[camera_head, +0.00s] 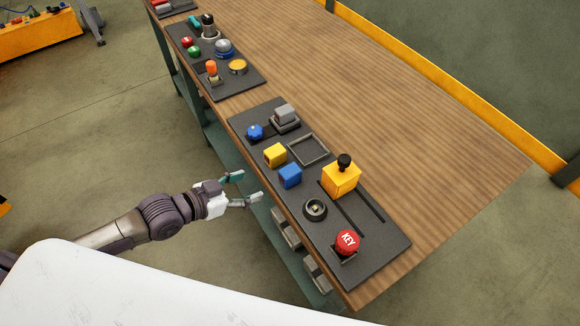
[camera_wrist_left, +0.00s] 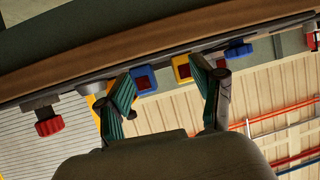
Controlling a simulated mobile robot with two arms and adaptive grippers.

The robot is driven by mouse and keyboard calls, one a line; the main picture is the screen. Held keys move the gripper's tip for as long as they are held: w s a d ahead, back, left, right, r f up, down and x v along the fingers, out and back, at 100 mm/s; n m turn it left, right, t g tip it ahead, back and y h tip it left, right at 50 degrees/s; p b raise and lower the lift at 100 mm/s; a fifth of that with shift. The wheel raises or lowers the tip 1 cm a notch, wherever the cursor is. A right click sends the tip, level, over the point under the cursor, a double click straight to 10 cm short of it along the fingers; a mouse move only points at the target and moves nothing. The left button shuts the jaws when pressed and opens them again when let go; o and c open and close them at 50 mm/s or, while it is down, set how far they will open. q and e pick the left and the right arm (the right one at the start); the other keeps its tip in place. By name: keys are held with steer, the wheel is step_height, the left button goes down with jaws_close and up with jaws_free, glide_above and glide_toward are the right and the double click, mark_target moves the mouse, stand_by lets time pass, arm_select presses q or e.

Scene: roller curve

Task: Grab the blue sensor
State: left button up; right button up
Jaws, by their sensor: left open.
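The blue sensor is a small blue cube (camera_head: 290,175) on the dark panel near the table edge. A yellow cube (camera_head: 275,155) stands just beyond it, up and left. My left gripper (camera_head: 247,187) is open and empty, off the table's near side, left of the blue cube and apart from it. In the left wrist view, the blue cube (camera_wrist_left: 144,79) shows between the fingers of my left gripper (camera_wrist_left: 164,88), nearer the left finger. The yellow cube (camera_wrist_left: 181,69) appears close to the right finger. My right gripper is in neither view.
The dark panel (camera_head: 390,251) also bears a blue knob (camera_head: 255,132), an empty square frame (camera_head: 308,150), a yellow block with a black knob (camera_head: 341,178), a round black socket (camera_head: 315,209) and a red KEY button (camera_head: 347,242). The wooden tabletop (camera_head: 400,120) beyond is clear.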

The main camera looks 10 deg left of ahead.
arm_select(q)
steer(key=m+h, duration=0.1)
glide_toward(282, 176)
steer(key=w+d, duration=0.1)
steer(key=w, duration=0.1)
steer(key=x, duration=0.5)
steer(key=f+p+x, duration=0.1)
steer(key=x, duration=0.1)
steer(key=shift+d, duration=0.2)
steer(key=p+x, duration=0.1)
steer(key=x, duration=0.3)
steer(key=shift+w+d+f, duration=0.1)
steer(key=shift+w+d, duration=0.1)
steer(key=shift+d, duration=0.05)
steer(key=shift+w+d+f+g+p, duration=0.3)
steer(key=shift+w+d, duration=0.05)
steer(key=c, duration=0.7)
jaws_close()
